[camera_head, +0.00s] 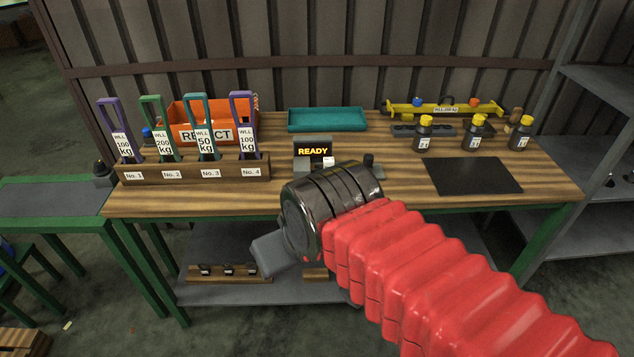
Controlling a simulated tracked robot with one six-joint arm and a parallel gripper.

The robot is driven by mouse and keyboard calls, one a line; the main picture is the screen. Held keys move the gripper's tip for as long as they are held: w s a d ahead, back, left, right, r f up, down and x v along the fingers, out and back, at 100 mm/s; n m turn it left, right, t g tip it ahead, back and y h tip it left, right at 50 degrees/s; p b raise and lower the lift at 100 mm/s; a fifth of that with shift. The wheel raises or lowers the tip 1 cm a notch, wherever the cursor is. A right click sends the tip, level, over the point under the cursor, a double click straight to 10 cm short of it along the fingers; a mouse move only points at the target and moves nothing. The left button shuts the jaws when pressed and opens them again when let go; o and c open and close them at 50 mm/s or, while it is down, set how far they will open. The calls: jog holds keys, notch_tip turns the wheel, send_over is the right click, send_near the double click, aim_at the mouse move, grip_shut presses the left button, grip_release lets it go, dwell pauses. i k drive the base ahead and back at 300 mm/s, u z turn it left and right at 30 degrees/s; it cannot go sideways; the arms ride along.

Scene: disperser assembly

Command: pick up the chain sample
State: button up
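I cannot make out a chain sample for certain. A small test device (313,149) with a lit "READY" display stands near the middle of the wooden bench, and a small white tag-like piece (328,161) shows at its front, partly behind my arm. My gripper (268,252) is in front of the bench's front edge, pointing left and down, below the device. Only a grey blocky part of it shows beyond the dark wrist, so its fingers and the gap between them cannot be told. I see nothing held in it.
A wooden rack (195,170) holds several labelled slings at the left. Behind it stands an orange "REJECT" bin (182,112). A teal tray (327,119) lies at the back. Black bottles (424,134) and a black mat (472,177) are at the right. A shelf (215,291) runs below.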

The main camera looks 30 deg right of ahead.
aim_at(328, 161)
jog(key=u, duration=0.15)
jog(key=k, duration=0.45)
jog(key=u, duration=0.4)
jog(key=i, duration=0.95)
jog(key=z, duration=0.5)
jog(key=i, duration=0.55)
jog(key=z, duration=0.45)
